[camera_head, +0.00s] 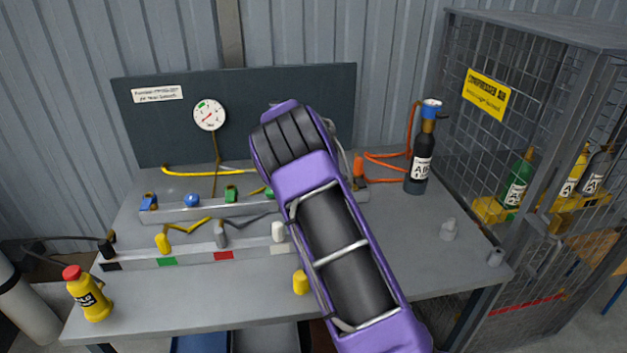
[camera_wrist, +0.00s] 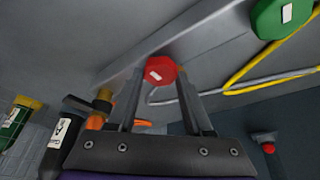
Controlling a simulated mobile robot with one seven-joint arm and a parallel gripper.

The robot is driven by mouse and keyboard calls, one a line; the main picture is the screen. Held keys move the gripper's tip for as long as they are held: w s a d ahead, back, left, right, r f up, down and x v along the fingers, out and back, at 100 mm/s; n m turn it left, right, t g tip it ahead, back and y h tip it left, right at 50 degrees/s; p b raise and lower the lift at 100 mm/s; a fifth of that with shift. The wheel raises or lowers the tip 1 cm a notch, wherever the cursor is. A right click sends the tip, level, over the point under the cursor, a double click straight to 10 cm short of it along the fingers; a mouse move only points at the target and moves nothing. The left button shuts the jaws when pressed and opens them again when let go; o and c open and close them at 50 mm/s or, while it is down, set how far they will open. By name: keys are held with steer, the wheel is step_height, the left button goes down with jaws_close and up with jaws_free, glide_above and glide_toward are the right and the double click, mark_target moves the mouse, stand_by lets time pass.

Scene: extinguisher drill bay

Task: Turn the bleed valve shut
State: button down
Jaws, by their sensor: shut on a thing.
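A red faceted valve knob (camera_wrist: 161,72) sits between the two fingers of my gripper (camera_wrist: 161,78) in the wrist view. The fingers are shut on it, one on each side, and a small white mark shows on its face. In the head view my purple and black arm covers both the knob and the fingertips. A green knob (camera_head: 231,193) and a blue knob (camera_head: 192,200) stand along the rear rail, left of my arm. The green knob also shows at the upper right of the wrist view (camera_wrist: 280,18). No label naming the bleed valve is readable.
A round gauge (camera_head: 209,115) hangs on the dark back panel. A black bottle (camera_head: 418,165) with orange hose stands right of my arm. A yellow bottle (camera_head: 90,293) stands at the front left, a yellow cylinder (camera_head: 300,282) beside my arm. A mesh cage (camera_head: 520,110) bounds the right.

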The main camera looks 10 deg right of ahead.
steer(key=shift+m, duration=0.4)
steer(key=shift+c, duration=1.5)
jaws_free()
steer(key=shift+r, duration=0.1)
steer(key=p+v, duration=0.1)
steer(key=v, duration=1.6)
steer(key=shift+a+r, duration=0.15)
steer(key=shift+a, duration=0.15)
steer(key=shift+w, duration=0.15)
